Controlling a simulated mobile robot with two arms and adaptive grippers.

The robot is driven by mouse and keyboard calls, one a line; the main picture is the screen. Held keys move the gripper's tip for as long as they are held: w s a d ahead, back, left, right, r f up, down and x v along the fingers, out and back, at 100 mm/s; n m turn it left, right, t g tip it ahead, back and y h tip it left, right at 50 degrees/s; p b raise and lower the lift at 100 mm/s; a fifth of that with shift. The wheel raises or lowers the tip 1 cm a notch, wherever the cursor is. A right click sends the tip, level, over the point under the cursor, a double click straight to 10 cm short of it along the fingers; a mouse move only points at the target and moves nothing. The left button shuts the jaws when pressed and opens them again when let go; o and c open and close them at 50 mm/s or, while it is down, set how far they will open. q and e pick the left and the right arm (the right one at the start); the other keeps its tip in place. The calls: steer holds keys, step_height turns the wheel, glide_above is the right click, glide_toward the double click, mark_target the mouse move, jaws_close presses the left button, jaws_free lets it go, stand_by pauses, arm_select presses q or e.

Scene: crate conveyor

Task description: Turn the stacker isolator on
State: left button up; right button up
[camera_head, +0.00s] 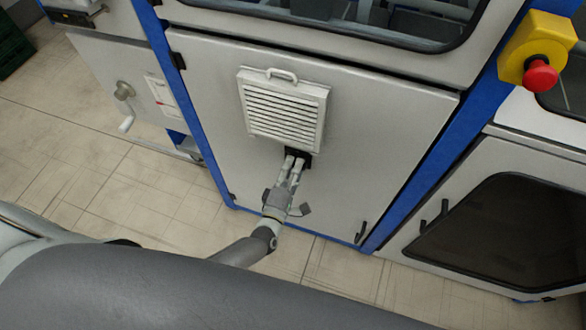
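A black fitting (306,157), which looks like the isolator, sits on the grey cabinet door just below a white louvred vent. My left gripper (295,157) reaches up to it from below, with its two pale fingers pointing at the door and their tips at the fitting. A narrow gap shows between the fingers. The tips cover most of the fitting, so I cannot tell its handle position or whether the fingers grip it. My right gripper is not in view.
The louvred vent (284,108) with a handle on top is close above my gripper. A red emergency stop button (540,76) on a yellow box is at upper right. A crank handle (125,106) sticks out at left. Tiled floor (90,165) is clear at left.

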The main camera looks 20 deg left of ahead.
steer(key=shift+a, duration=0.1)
arm_select(q)
jaws_close()
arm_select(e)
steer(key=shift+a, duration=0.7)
arm_select(q)
steer(key=shift+m, duration=0.3)
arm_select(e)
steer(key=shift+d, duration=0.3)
arm_select(q)
steer(key=m, duration=1.6)
steer(key=shift+m, duration=0.4)
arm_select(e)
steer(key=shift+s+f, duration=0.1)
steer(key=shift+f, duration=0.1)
arm_select(q)
steer(key=shift+m, duration=0.3)
